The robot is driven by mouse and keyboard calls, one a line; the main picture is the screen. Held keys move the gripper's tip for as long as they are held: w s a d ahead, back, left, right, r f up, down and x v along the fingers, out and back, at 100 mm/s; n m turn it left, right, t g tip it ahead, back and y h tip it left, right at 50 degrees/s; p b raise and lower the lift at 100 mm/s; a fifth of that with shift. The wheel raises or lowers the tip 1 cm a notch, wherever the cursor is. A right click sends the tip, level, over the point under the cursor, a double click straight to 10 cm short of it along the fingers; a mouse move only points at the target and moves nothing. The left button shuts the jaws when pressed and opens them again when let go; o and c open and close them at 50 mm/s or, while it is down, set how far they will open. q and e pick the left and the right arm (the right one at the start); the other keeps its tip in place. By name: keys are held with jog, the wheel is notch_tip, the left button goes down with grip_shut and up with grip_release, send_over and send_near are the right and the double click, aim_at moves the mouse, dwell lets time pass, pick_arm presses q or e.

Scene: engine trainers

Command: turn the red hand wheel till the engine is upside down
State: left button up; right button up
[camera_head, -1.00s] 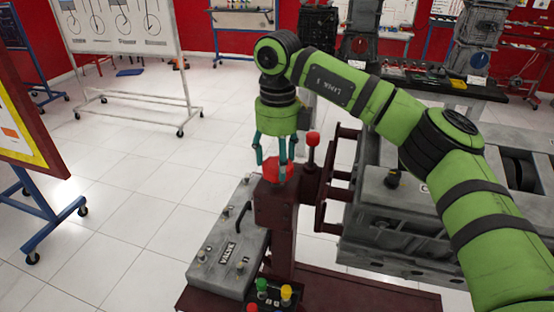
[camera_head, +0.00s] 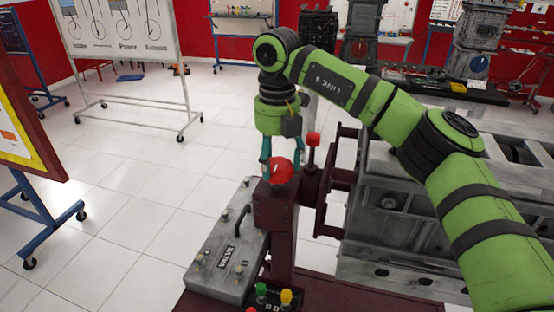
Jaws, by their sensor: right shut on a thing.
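The red hand wheel (camera_head: 283,174) sits on top of the dark red stand's post (camera_head: 276,208), near the middle of the head view. My right gripper (camera_head: 281,163) comes down over it from above, its teal fingers shut on the wheel and partly hiding it. The grey engine (camera_head: 400,225) is carried at the right of the stand on a dark red frame (camera_head: 338,180). My right arm crosses in front of the engine's upper part and hides some of it. A side face with a round boss (camera_head: 388,202) faces me. My left gripper is not in view.
A red-topped lever (camera_head: 313,140) stands just right of the wheel. White tiled floor is free at the left; whiteboards stand beyond.

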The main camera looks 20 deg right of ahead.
aim_at(277, 164)
jog(key=shift+s+f+m, duration=0.15)
jog(key=shift+f+m, duration=0.05)
jog(key=shift+m, duration=0.1)
dwell(0.4)
jog(key=o, duration=1.1)
jog(key=shift+o, duration=0.2)
jog(key=shift+r, duration=0.1)
jog(key=shift+r, duration=0.25)
notch_tip(277, 164, up, 12)
jog(key=shift+f, duration=0.2)
